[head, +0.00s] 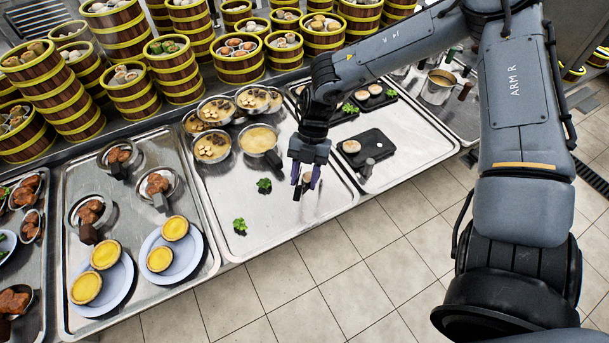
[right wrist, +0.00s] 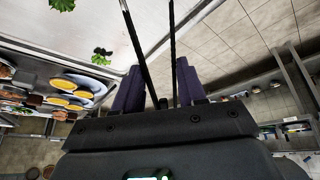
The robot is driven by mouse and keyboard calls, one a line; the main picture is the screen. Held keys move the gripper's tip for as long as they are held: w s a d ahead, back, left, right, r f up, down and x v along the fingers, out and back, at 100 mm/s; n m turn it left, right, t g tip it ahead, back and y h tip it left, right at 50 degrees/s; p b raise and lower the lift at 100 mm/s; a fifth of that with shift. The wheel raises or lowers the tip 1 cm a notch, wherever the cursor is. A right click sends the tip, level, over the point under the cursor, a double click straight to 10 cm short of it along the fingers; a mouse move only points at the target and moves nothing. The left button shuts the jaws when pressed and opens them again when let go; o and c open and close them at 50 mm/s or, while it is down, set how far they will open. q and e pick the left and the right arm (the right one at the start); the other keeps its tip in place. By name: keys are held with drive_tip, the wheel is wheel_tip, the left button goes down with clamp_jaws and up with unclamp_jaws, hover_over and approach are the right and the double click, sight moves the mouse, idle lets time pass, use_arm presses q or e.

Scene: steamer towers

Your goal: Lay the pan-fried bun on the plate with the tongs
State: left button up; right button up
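My right gripper (head: 306,184) hangs over the front of the middle metal tray, its purple fingers pointing down. In the right wrist view, the fingers (right wrist: 160,88) are closed about the dark tongs (right wrist: 137,50). The two thin tong arms run up out of that frame, so their tips are hidden there. A small pale round thing shows between the fingers in the head view; I cannot tell whether it is a bun in the tongs. A browned bun (head: 351,146) lies on a black plate (head: 377,140) to the right. My left gripper is out of view.
More buns (head: 375,89) sit on a black plate at the back. Green garnish (head: 264,185) lies left of my gripper. Bowls (head: 258,138) crowd the back of the middle tray. Egg tarts on blue plates (head: 191,262) are at left. Steamer towers (head: 239,70) line the back.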

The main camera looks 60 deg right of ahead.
drive_tip(key=shift+f, duration=0.25)
idle(0.4)
drive_tip(key=c, duration=0.4)
drive_tip(key=shift+o, duration=1.3)
drive_tip(key=shift+c, duration=1.3)
drive_tip(key=shift+r, duration=0.2)
